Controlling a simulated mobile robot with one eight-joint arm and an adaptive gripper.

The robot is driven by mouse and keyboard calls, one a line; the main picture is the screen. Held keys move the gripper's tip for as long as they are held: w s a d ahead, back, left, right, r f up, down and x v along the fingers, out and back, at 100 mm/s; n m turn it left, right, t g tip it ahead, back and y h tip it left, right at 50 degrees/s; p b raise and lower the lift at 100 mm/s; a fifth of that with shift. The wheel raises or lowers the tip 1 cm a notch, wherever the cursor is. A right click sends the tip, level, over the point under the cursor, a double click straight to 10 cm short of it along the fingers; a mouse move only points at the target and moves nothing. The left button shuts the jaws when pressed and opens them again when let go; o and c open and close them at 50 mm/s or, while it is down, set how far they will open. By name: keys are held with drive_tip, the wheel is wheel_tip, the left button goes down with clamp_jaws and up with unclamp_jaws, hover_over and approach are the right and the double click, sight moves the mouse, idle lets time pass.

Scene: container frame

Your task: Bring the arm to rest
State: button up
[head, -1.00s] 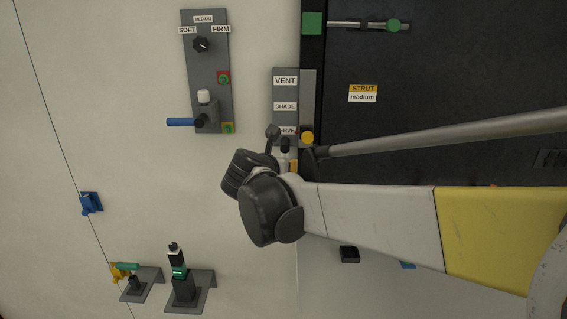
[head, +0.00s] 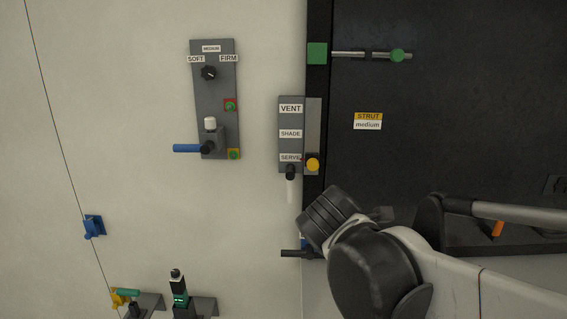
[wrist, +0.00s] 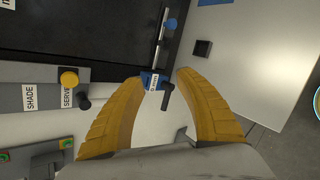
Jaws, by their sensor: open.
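My gripper (wrist: 160,80) shows in the wrist view as two curved yellow fingers, spread apart with nothing held between them. A small blue block with a white label (wrist: 150,82) and a black handle (wrist: 167,97) show beyond the gap between the fingertips. In the head view my arm reaches in from the lower right. Its dark wrist hides the fingers, and it is in front of the lower edge of the dark panel (head: 440,120).
A grey VENT/SHADE/SERVE plate (head: 291,122) with a yellow knob (head: 312,165) is just above my wrist. A SOFT/FIRM control plate (head: 217,90) with a blue lever (head: 187,148) is further left. Brackets stand at lower left. Pale wall between is bare.

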drive_tip(key=s+d+f+m+g+y, duration=0.1)
drive_tip(key=s+d+f+m, duration=0.1)
drive_tip(key=s+f+m, duration=0.35)
drive_tip(key=s+d+f+m+g+y, duration=0.1)
drive_tip(key=s+d+f+m, duration=0.15)
drive_tip(key=s+m, duration=0.6)
drive_tip(key=s+d+f+m+g+y, duration=0.1)
drive_tip(key=s+d+f+m, duration=0.2)
drive_tip(key=s+m, duration=0.4)
wheel_tip(320, 180, down, 23)
drive_tip(key=w+b, duration=0.1)
drive_tip(key=b, duration=2.3)
drive_tip(key=shift+w+a+f, duration=0.2)
drive_tip(key=shift+w+a, duration=0.15)
drive_tip(key=shift+w, duration=0.05)
drive_tip(key=shift+r, duration=0.1)
